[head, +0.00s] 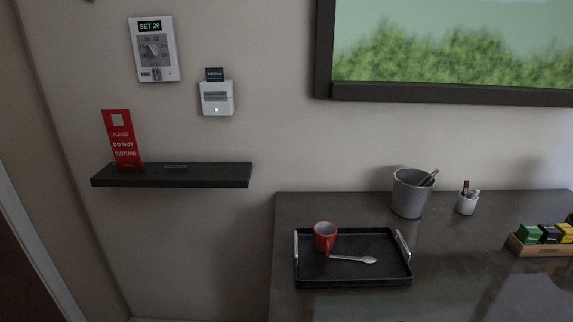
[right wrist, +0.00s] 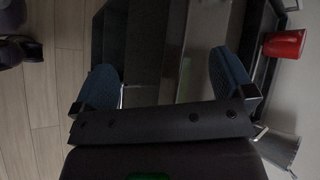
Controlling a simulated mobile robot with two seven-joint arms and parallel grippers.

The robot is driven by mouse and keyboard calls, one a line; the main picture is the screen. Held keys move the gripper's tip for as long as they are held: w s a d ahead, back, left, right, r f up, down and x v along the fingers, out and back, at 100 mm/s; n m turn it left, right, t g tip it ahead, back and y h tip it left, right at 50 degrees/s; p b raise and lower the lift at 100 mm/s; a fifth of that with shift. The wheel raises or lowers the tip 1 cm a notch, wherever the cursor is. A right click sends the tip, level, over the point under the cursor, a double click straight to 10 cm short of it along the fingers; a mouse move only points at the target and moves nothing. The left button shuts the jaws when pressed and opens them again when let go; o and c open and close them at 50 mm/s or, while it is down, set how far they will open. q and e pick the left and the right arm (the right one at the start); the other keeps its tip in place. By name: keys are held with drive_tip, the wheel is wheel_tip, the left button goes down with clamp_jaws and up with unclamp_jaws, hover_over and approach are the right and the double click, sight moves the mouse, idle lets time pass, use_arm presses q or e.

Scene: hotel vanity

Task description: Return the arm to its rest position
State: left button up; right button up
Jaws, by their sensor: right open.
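My right gripper (right wrist: 165,78) shows in the right wrist view with its two blue fingertips wide apart. Nothing is between the fingers, and it hangs near the front of the dark vanity. No arm or gripper of mine shows in the head view. My left gripper is in neither view.
A black tray (head: 350,275) on the vanity counter (head: 450,285) holds a red mug (head: 325,236) and a spoon (head: 352,259). A grey bucket (head: 409,195), a white cup (head: 466,203) and a box of packets (head: 545,249) stand beyond. Floor (right wrist: 45,120) lies left in the wrist view.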

drive_tip(key=s+d+f+n+g+h, duration=0.1)
drive_tip(key=s+d+f+n+h, duration=0.1)
drive_tip(key=s+d+n+h, duration=0.45)
drive_tip(key=s+d+f+n+g+h, duration=0.1)
drive_tip(key=s+d+f+n+h, duration=0.15)
drive_tip(key=s+n, duration=0.55)
drive_tip(key=w+f+m+t, duration=0.1)
drive_tip(key=w+f+t, duration=0.4)
drive_tip(key=f+t, duration=0.3)
drive_tip(key=shift+f+m, duration=0.35)
drive_tip(key=shift+f, duration=0.75)
